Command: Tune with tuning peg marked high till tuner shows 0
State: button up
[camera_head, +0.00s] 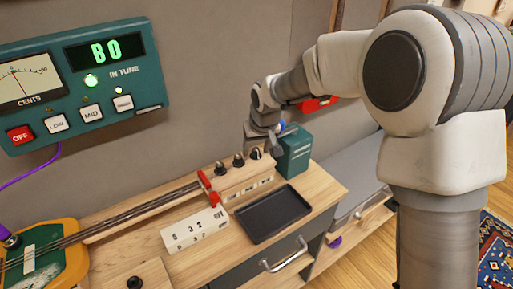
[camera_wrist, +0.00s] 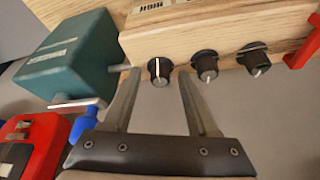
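The teal tuner (camera_head: 140,72) on the wall shows "BO" in green digits. Its green light by IN TUNE is lit and its needle (camera_head: 18,82) stands near the middle of the CENTS dial. The wooden headstock (camera_head: 243,180) has three black pegs in a row. My gripper (camera_wrist: 156,78) is open, with a finger on either side of the end peg (camera_wrist: 160,69); gaps show beside it. HIGH is printed upside down on the wood near that peg. The peg's white line runs nearly straight up in the wrist view.
A teal box (camera_head: 295,150) stands close beside my gripper, and a red object (camera_wrist: 30,145) lies near it. A black tray (camera_head: 272,214) and a white number block (camera_head: 195,230) are on the bench. The instrument's neck (camera_head: 135,212) runs left.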

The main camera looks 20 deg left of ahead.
jog(key=shift+r, duration=0.1)
jog(key=p+v, duration=0.2)
jog(key=v, duration=1.5)
jog(key=shift+r, duration=0.2)
jog(key=s+d+r+m+h+p, duration=0.1)
jog(key=s+d+r, duration=0.15)
jog(key=d, duration=0.35)
jog(key=s+d+r+m+t+p, duration=0.1)
jog(key=s+d+r, duration=0.15)
jog(key=d, duration=0.35)
jog(key=s+d+r+m+h+p, duration=0.1)
jog(key=s+d, duration=0.3)
jog(key=d, duration=0.2)
jog(key=s+d+f+m+p, duration=0.1)
jog(key=s+d+m, duration=0.2)
jog(key=s+d, duration=0.6)
jog(key=shift+s+d+f+t+h, duration=0.2)
jog(key=shift+s+d+t+h, duration=0.15)
jog(key=shift+s, duration=1.05)
